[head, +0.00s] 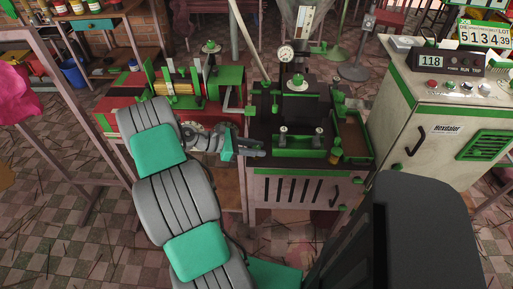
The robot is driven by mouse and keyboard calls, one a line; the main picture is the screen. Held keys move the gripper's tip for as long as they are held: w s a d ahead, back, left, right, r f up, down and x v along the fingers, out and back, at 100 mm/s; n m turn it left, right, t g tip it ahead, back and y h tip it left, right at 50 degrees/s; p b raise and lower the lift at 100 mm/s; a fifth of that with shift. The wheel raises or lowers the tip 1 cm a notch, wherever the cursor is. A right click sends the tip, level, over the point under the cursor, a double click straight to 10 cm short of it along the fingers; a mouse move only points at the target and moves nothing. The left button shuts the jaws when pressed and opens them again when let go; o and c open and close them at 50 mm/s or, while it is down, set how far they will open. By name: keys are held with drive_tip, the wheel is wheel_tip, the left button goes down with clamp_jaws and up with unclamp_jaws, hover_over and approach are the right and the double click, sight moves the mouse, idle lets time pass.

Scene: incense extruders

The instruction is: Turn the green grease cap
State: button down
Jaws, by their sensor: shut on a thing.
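My gripper (257,152) reaches in from the left, its dark fingers level and pointing right. It is shut at the left front edge of the black and green extruder (267,122). The small thing in its fingers is mostly hidden by them; from its place it looks like the green grease cap, but I cannot make out its shape. Other green knobs show clear of the gripper: one on top of the black extruder (297,81) and one on the red and green machine (210,47).
A pressure gauge (286,53) stands at the back of the black extruder. A brown tray (352,137) sits at its right. A cream control cabinet (432,127) stands further right. The red and green machine (120,115) is close behind my arm. Tiled floor is open at lower left.

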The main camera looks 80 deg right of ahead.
drive_tip(key=c, duration=1.1)
unclamp_jaws()
drive_tip(key=shift+w, duration=0.1)
drive_tip(key=p+v, duration=0.1)
drive_tip(key=v, duration=0.6)
drive_tip(key=shift+w+r, duration=0.2)
drive_tip(key=shift+w, duration=0.1)
